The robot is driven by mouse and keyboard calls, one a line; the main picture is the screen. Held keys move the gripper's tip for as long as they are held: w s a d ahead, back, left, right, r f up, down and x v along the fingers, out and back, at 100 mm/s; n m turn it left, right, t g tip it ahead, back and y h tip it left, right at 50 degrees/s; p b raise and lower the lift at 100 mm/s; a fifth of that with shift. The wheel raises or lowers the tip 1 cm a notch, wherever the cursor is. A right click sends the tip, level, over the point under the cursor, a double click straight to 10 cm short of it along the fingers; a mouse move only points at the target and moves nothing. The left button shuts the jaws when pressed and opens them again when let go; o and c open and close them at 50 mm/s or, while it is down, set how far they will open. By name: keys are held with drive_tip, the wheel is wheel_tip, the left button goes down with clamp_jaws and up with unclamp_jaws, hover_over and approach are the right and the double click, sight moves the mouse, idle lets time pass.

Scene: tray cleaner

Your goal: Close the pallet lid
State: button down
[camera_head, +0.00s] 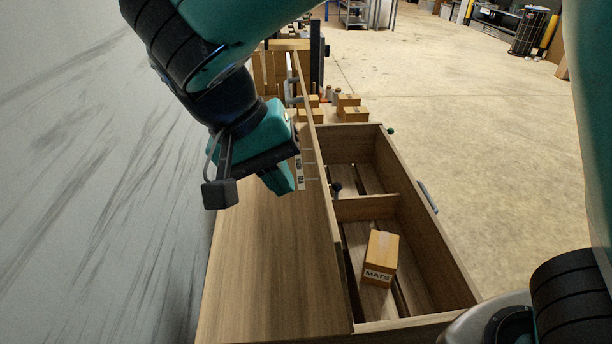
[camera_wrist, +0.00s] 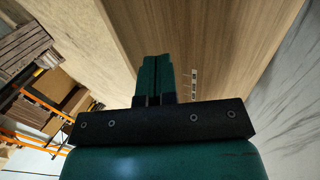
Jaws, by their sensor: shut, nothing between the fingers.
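The pallet is an open wooden box (camera_head: 432,235) with a divider (camera_head: 365,208) making two compartments, right of my arm in the head view. Its lid seems to be the large wooden panel (camera_head: 270,265) along the box's left side, standing open. A small printed label (camera_head: 300,172) is on the panel, and the panel also fills much of the wrist view (camera_wrist: 235,45). My gripper (camera_head: 280,182) is shut and empty, over the panel's left face. Its teal fingers show together in the wrist view (camera_wrist: 157,72); I cannot tell whether they touch the panel.
A carton marked MATS (camera_head: 381,257) sits in the near compartment. A dark knob (camera_head: 336,188) is by the divider, and a handle (camera_head: 428,197) is on the outer right wall. Several cartons (camera_head: 348,107) stand beyond the box. A grey wall (camera_head: 90,190) is at left; open floor (camera_head: 500,130) is at right.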

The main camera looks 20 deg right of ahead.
drive_tip(key=d, duration=0.1)
drive_tip(key=d+f+p, duration=0.1)
drive_tip(key=d, duration=0.1)
drive_tip(key=s+d+f+p, duration=0.1)
drive_tip(key=d, duration=0.1)
drive_tip(key=shift+d, duration=0.1)
idle(0.3)
